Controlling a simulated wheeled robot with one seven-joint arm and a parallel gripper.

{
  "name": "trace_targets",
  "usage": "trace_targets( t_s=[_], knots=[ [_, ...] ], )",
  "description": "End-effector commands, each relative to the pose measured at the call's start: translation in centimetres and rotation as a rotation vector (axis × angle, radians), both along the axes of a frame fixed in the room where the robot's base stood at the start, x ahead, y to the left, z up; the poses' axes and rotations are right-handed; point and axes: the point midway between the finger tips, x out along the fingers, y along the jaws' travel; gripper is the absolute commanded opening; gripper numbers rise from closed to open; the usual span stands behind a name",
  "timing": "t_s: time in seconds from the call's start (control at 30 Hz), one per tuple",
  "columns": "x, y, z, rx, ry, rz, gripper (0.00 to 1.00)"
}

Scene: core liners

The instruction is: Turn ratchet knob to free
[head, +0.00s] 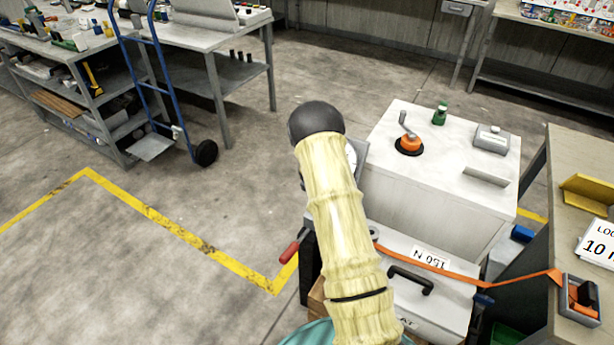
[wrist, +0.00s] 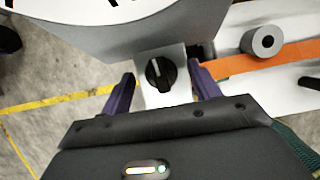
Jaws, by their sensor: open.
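The ratchet knob (wrist: 160,74) is a round black knob with a pale pointer mark, set on a light grey plate below a larger grey body in the wrist view. The pointer mark lies near upright in that picture. My gripper (wrist: 161,80) is open. Its two purple fingers stand left and right of the knob with visible gaps on both sides. I cannot tell how far the fingertips are from the plate. In the head view my arm hides the knob and the gripper.
An orange strap (head: 450,270) runs past a white case (head: 440,308) with a black handle to a buckle (head: 580,300). A red-handled lever (head: 290,251) sticks out left. A white cabinet (head: 440,190) stands behind. A grey cylinder (wrist: 263,40) lies near the strap. Floor at left is clear.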

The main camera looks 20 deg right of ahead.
Motion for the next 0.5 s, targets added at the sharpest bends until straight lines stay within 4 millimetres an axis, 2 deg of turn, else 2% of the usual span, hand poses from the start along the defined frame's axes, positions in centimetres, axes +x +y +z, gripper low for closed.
trace_targets(
  t_s=[0.5],
  knots=[
    [-1.9,2.5,7.8,0.0,-0.002,0.008,0.62]
  ],
)
